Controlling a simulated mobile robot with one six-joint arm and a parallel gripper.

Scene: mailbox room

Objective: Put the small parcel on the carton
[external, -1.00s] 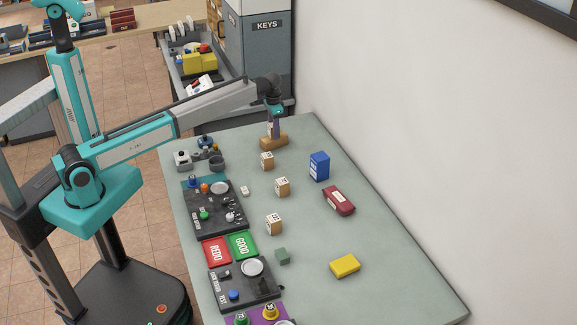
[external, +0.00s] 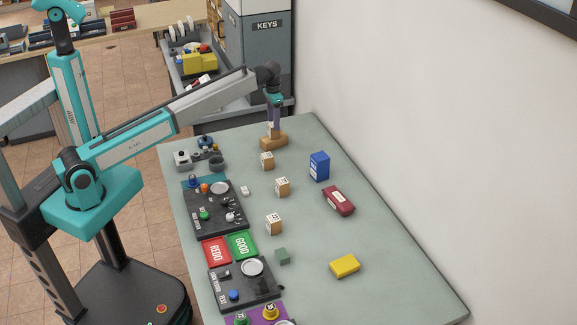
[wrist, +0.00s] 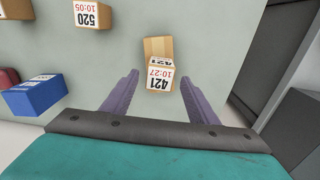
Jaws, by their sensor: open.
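The small parcel (wrist: 160,79) is a cube with a white label reading 421 and 10:27. It rests on the tan carton (wrist: 158,46), which stands at the far end of the table. In the external view the small parcel (external: 269,127) shows partly behind my fingers, with the carton (external: 273,142) under it. My gripper (external: 274,121) points down just over the parcel. In the wrist view my gripper (wrist: 160,77) has its two purple fingers apart, one on each side of the parcel, with gaps between.
Other labelled cubes (external: 267,161) stand nearby, one also in the wrist view (wrist: 90,14). A blue box (external: 319,167) and a dark red box (external: 339,200) stand toward the wall. A yellow block (external: 345,266) lies farther along. Control panels (external: 214,214) line the left edge.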

